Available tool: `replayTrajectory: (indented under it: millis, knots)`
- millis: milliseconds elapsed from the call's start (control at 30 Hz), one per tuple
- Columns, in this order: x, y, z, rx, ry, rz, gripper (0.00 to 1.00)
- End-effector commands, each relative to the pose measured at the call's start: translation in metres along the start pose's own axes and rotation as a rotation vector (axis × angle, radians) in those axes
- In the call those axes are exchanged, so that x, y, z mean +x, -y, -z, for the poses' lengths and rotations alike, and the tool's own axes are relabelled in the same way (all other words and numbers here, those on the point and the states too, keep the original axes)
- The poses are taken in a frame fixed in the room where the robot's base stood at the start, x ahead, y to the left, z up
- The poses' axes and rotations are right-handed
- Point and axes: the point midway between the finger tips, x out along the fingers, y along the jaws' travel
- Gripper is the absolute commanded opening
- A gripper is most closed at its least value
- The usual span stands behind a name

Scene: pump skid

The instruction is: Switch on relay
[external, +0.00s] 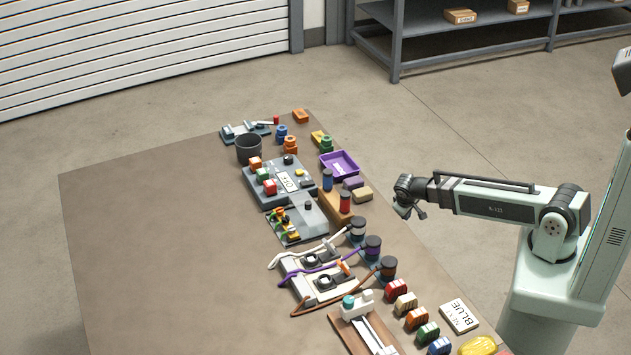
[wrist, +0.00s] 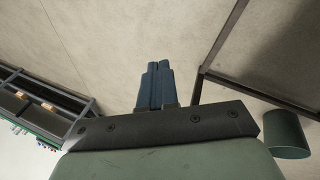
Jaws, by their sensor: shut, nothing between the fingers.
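A grey panel (external: 275,196) stands on the table in the external view, with red, green and orange blocks, a black knob (external: 288,159) and a white label card (external: 289,182). A lower grey unit (external: 306,215) with a small dark knob and several coloured parts adjoins it. I cannot tell which part is the relay. My gripper (external: 410,211) hangs in the air to the right of the table items, apart from everything. In the wrist view my gripper (wrist: 157,66) has its dark fingers together and empty, and no panel shows there.
The brown table (external: 150,215) is bare on its left. Cups, blocks, a purple tray (external: 340,165), cable units (external: 318,276) and a sign (external: 460,316) crowd the right side. A shelf (external: 480,35) stands far back. Floor fills most of the wrist view.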

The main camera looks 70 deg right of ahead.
Motion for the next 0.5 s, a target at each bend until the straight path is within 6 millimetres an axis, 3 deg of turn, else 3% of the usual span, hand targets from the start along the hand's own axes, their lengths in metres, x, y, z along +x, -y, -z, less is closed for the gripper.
replayTrajectory:
  millis: [100,200,500]
  knots:
    - [-0.021,-0.027,0.035,0.062,-0.053,-0.022,0.0]
    - [-0.042,-0.038,0.06,0.115,-0.079,-0.018,0.0]
    - [-0.118,-0.024,0.125,0.266,-0.074,0.099,0.0]
